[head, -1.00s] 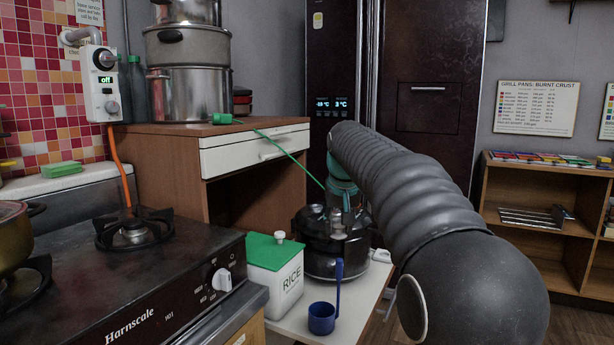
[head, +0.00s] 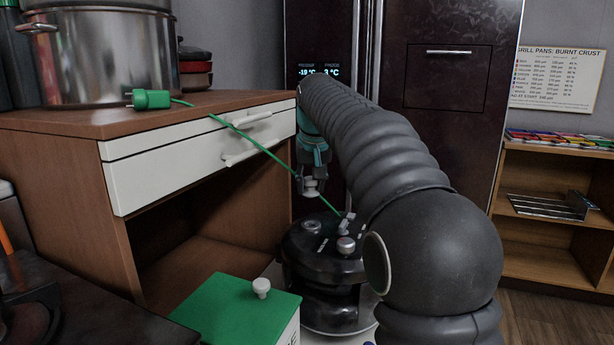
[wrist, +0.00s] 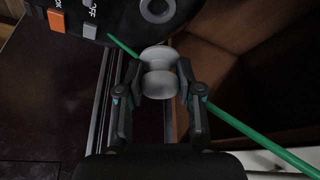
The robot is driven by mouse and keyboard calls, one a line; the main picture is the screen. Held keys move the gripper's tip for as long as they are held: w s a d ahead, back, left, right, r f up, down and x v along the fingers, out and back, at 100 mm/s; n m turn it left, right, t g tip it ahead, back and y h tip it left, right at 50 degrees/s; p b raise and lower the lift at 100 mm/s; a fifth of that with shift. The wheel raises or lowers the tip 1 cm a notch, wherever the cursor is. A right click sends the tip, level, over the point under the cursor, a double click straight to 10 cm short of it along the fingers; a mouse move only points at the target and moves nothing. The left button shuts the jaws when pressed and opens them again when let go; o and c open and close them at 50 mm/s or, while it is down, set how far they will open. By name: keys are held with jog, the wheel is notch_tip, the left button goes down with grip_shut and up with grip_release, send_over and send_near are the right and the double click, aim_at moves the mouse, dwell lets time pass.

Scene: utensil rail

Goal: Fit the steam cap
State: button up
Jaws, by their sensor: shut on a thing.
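A dark cooker (head: 322,262) stands on a white-topped surface below my arm. Its lid carries a silver knob (head: 346,245) and a second round fitting (head: 311,226). My gripper (head: 311,186) points down above the left rear of the lid. It is shut on a small pale steam cap (wrist: 160,76), which looks like two stacked discs between the fingertips. The cap is held clear of the lid. The wrist view also shows part of the cooker (wrist: 75,15) with an orange button and a round fitting (wrist: 157,9) just past the cap.
A green cord (head: 250,137) runs from its plug (head: 151,99) on the wooden cabinet (head: 60,125) down to the cooker, passing close to my gripper. A green-lidded rice box (head: 235,310) stands in front. A dark fridge (head: 440,130) is behind.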

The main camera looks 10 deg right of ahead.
aim_at(312, 197)
jog(key=shift+a, duration=0.1)
jog(key=shift+s, duration=0.15)
jog(key=shift+s, duration=0.1)
jog(key=shift+f+b, duration=2)
jog(key=shift+f, duration=0.85)
jog(key=shift+f+b, duration=0.5)
jog(key=shift+f, duration=0.45)
jog(key=o, duration=1.2)
jog(key=shift+r, duration=0.1)
